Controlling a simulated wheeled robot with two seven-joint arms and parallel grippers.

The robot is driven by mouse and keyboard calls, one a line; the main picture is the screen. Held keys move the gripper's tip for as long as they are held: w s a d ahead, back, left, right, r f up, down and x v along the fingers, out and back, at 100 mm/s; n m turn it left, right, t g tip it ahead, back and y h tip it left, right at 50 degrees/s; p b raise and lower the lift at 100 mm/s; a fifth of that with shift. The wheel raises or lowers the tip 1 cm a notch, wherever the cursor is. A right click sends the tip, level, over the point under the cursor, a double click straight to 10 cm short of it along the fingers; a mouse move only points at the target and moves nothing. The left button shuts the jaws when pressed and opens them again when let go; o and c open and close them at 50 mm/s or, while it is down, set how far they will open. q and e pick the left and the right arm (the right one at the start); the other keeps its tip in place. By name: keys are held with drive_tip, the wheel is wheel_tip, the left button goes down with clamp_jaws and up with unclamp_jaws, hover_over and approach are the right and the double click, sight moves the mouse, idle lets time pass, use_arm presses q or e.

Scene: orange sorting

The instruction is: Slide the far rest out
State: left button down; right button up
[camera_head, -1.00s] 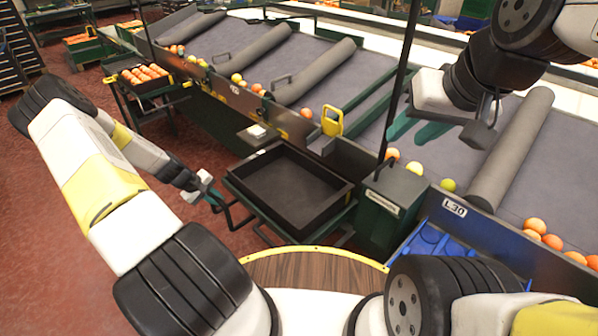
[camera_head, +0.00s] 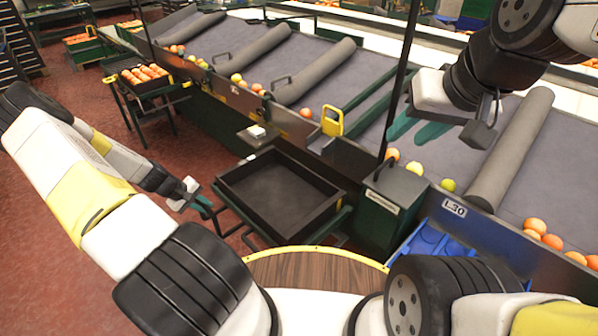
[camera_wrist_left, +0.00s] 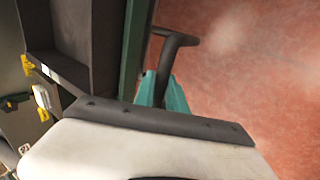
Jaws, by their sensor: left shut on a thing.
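The far rest (camera_head: 248,239) is a dark green frame below the sorting line, with an empty black tray (camera_head: 222,187) on it. A dark bar handle (camera_wrist_left: 176,39) stands out from the rest in the left wrist view. My left gripper (camera_head: 204,204) is at the rest's left side, shut on this handle; its teal fingers (camera_wrist_left: 161,91) partly hide the grip. My right gripper (camera_head: 415,127) is above the sorting line with its teal fingers apart, empty.
A blue crate (camera_head: 433,243) lies below the L30 label at right. A green box (camera_head: 391,212) stands between it and the tray. A stand with an orange-filled crate (camera_head: 152,88) is at the back left. Red floor left of the rest is clear.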

use_arm(q)
drive_tip(key=shift+s+a, duration=1.15)
drive_tip(key=shift+s, duration=0.2)
drive_tip(key=c, duration=1.8)
unclamp_jaws()
drive_tip(key=shift+s+a, duration=0.1)
drive_tip(key=o, duration=0.8)
wheel_tip(320, 180, up, 7)
